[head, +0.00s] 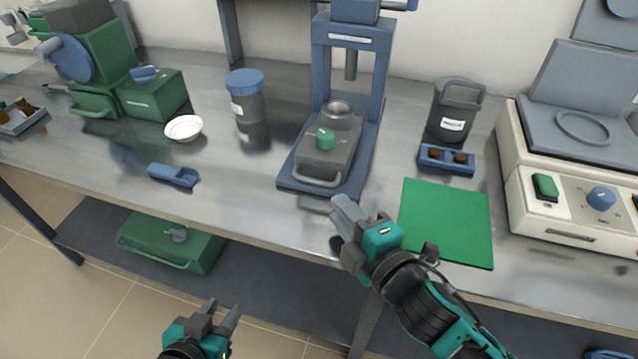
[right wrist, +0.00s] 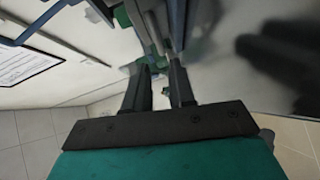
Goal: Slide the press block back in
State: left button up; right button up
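The grey press block (head: 330,160) sits on the blue base of the press (head: 318,75) and reaches toward its front edge. It has a pale bar handle (head: 318,181) on its front face, a green cylinder (head: 325,139) on top and a grey dome (head: 339,115) at its back. The press ram (head: 351,65) is above and behind the block. My right gripper (head: 338,215) is just in front of the press, apart from the handle, with its fingers apart and empty; its fingers also show in the right wrist view (right wrist: 160,88). My left gripper (head: 222,312) is open and empty, below the table's front edge.
A green mat (head: 446,222) lies right of my right gripper, with a blue holder (head: 446,160) and a grey bin (head: 456,108) behind it. A blue-lidded jar (head: 246,97), white dish (head: 184,128) and blue scoop (head: 174,176) stand left. The table front between scoop and press is clear.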

aim_at(318, 185)
jog(key=x, duration=0.8)
jog(key=shift+w+a+b, duration=0.1)
jog(key=shift+w+b, duration=0.1)
jog(key=shift+b, duration=0.1)
jog(key=shift+c, duration=0.5)
grip_shut()
